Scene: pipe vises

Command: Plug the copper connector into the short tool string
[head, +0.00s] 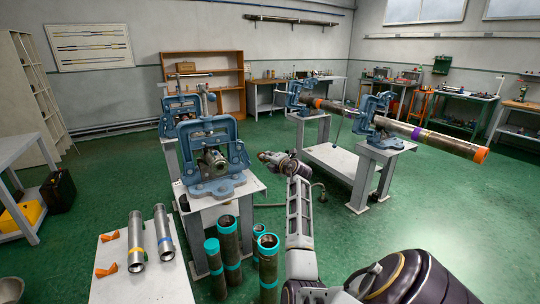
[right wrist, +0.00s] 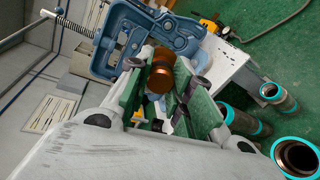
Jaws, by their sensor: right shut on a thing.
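The copper connector (right wrist: 160,72) is a short copper-brown cylinder held between the green-padded fingers of my right gripper (right wrist: 158,90) in the right wrist view. In the head view my right gripper (head: 268,157) is small, just right of the near blue vise (head: 208,135); the connector cannot be made out there. The short tool string (head: 213,162) is a metal pipe clamped in the left pair of vises, its near end facing me. In the wrist view the near vise (right wrist: 145,35) lies beyond the connector, and the connector appears apart from the string. My left gripper is not in view.
A longer banded tool string (head: 440,142) lies in the right vises. Teal-banded pipes (head: 230,250) stand below the near vise. A low table (head: 112,285) holds two metal tubes (head: 136,242) and orange pieces (head: 107,270). Green floor (head: 440,215) is free at the right.

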